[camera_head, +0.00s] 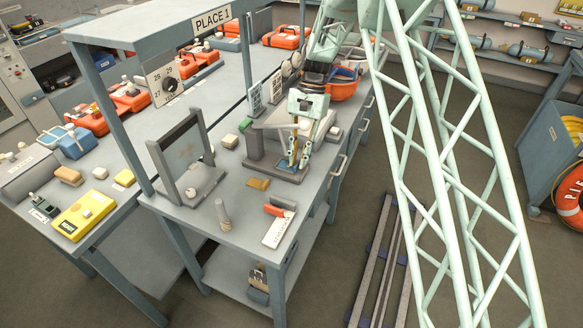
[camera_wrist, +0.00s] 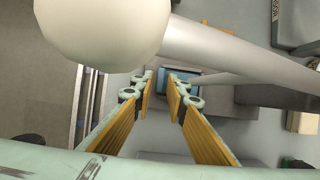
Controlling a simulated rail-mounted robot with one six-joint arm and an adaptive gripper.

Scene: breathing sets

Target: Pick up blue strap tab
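A blue piece (camera_wrist: 180,86), which looks like the strap tab, shows in the wrist view just beyond the right finger's tip and partly behind it. It lies on or against a grey block. My gripper (camera_wrist: 160,87) is open, its yellow-padded fingers apart with nothing seen between them. In the head view my gripper (camera_head: 297,164) points down, low over a grey stand (camera_head: 256,146) on the bench. I cannot make out the tab clearly there. Whether a finger touches it cannot be told.
A large pale ball on a rod (camera_wrist: 210,48) crosses the upper wrist view, close to the camera. A grey upright frame (camera_head: 183,150) stands left of the stand. A tan block (camera_head: 258,184) and grey cylinder (camera_head: 223,215) are in front.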

